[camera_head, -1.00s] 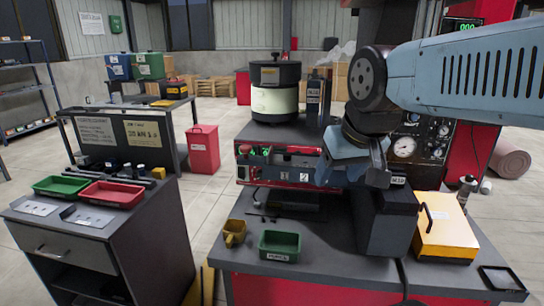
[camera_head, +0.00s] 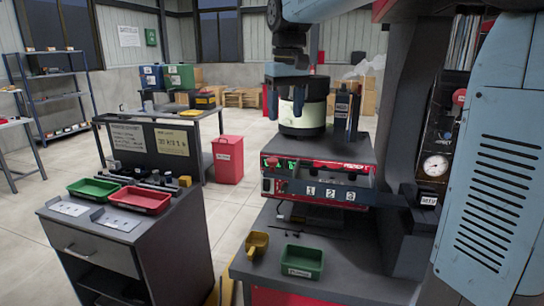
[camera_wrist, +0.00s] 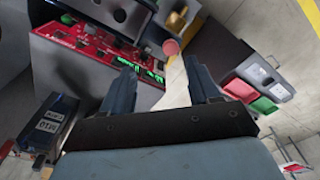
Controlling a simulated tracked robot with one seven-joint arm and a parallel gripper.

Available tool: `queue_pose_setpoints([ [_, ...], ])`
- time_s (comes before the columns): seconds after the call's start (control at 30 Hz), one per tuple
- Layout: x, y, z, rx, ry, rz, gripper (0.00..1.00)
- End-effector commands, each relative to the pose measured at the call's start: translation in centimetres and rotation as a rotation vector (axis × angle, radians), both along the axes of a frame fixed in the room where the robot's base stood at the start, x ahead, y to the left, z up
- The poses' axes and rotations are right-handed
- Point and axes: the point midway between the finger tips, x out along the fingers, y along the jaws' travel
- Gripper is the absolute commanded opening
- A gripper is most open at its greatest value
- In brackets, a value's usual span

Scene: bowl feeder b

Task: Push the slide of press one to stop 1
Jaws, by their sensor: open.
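The machine (camera_head: 330,165) with a red top edge, a green lit display at its left and a dark front strip (camera_head: 300,187) labelled 1, 2 and 3 stands on the bench. I cannot make out which part is the slide or where it sits. The bowl feeder (camera_head: 302,108) stands on top. My gripper (camera_head: 287,98) is open and empty, fingers down, in front of the bowl in the picture and above the machine's front. In the wrist view, my gripper's two fingers (camera_wrist: 162,85) are apart, with the red panel (camera_wrist: 85,45) beyond the left one.
A green tray (camera_head: 302,262) and a yellow scoop (camera_head: 257,246) lie on the bench in front. A black upright block (camera_head: 340,112) stands beside the bowl. A gauge panel (camera_head: 435,160) is at the right. A cabinet with a red tray (camera_head: 140,199) stands at the left.

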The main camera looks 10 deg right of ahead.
Motion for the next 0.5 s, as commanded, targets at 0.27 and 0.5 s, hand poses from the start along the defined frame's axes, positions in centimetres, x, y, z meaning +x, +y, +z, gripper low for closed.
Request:
queue_pose_setpoints([
  [0.27, 3.4, 2.7, 0.0, -0.015, 0.061, 0.05, 0.61],
  [0.5, 3.5, 2.9, -1.5, -0.017, 0.069, 0.054, 0.61],
])
